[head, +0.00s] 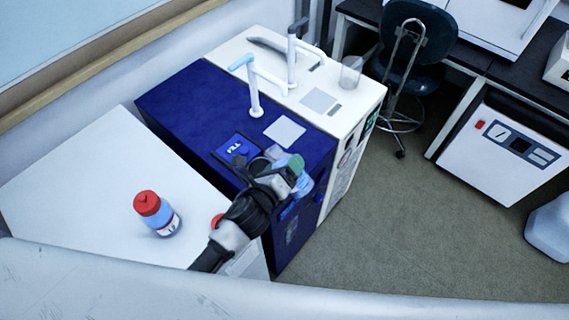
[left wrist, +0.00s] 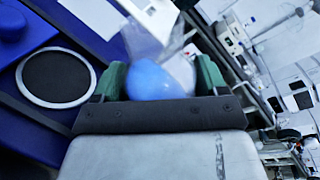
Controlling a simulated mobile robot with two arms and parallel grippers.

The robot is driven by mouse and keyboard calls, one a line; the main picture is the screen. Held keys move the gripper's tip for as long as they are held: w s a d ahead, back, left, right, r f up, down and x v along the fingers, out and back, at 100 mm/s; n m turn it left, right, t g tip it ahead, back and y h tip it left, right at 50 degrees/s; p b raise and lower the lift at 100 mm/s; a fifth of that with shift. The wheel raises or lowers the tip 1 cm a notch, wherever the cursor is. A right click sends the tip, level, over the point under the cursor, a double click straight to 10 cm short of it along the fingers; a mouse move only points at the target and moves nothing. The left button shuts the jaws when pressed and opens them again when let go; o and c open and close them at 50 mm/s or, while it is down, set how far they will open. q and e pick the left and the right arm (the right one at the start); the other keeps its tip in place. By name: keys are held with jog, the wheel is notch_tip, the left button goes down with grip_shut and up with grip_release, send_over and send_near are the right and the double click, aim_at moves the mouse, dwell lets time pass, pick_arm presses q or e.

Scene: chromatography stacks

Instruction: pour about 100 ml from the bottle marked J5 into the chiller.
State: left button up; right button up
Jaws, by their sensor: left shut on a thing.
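My left gripper (head: 290,169), with green fingertips, is shut on a clear container with blue liquid (head: 306,185), over the front part of the dark blue chiller (head: 180,105). The held container also shows between the fingertips in the left wrist view (left wrist: 160,80); its marking is not readable, and its exact tilt is hard to tell. The chiller's FILL label (head: 234,147) is just left of the gripper. In the left wrist view, a dark disc with a pale ring (left wrist: 56,78) lies on the blue top. My right gripper is not in view.
A red-capped bottle (head: 157,213) with blue liquid stands on the white table (head: 80,185); its label is too small to read. A cream unit (head: 345,105) with a clear beaker (head: 350,73) adjoins the chiller.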

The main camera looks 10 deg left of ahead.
pick_arm(q)
jog(key=shift+n, duration=0.3)
jog(key=shift+d+f+n, duration=0.1)
jog(key=shift+f+n, duration=0.15)
jog(key=shift+n, duration=0.25)
jog(key=shift+p, duration=0.3)
jog(key=shift+f+n+g+h, duration=0.25)
jog(key=shift+n+g+h, duration=0.05)
jog(key=shift+n, duration=0.2)
jog(key=shift+f+n, duration=0.3)
jog(key=shift+n, duration=0.1)
